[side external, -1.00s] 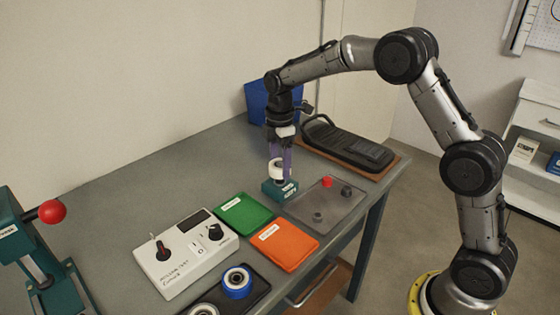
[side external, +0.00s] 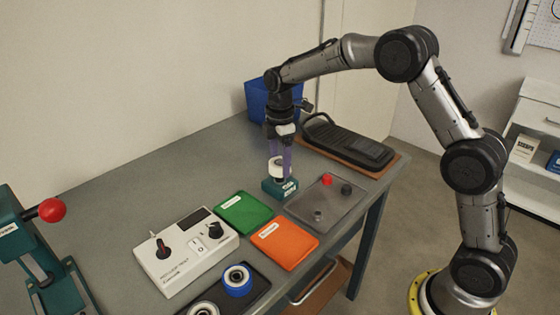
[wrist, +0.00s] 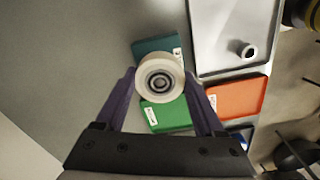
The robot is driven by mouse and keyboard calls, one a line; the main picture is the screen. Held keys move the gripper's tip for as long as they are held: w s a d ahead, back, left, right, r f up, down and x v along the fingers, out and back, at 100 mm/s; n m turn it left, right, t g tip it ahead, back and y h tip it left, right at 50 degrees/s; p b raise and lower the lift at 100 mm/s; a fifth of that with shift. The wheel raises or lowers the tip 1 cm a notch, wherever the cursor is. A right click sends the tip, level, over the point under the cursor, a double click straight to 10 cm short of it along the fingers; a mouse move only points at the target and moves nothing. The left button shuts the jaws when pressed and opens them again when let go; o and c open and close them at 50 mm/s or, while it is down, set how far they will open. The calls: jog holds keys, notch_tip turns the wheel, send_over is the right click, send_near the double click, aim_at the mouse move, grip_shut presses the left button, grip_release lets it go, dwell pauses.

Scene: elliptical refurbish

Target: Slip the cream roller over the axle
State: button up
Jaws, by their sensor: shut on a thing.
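The cream roller (side external: 275,162) is a short pale cylinder, held between the purple fingers of my gripper (side external: 280,160). In the wrist view the roller (wrist: 159,77) shows its round end with a dark ringed centre, one fingertip on each side. My gripper is shut on it. The teal block (side external: 279,188) stands on the bench directly below the roller; part of the block (wrist: 157,48) shows behind the roller in the wrist view. The axle cannot be made out. I cannot tell whether the roller is around it or only above it.
A grey tray (side external: 337,207) with small red and dark parts lies right of the block. A green tray (side external: 243,214) and an orange tray (side external: 284,243) lie in front. A white control box (side external: 184,250) stands front left. A black device (side external: 345,144) lies behind right.

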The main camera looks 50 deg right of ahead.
jog(key=shift+f, duration=0.6)
jog(key=o, duration=1.2)
jog(key=shift+r, duration=5.5)
jog(key=shift+r, duration=0.1)
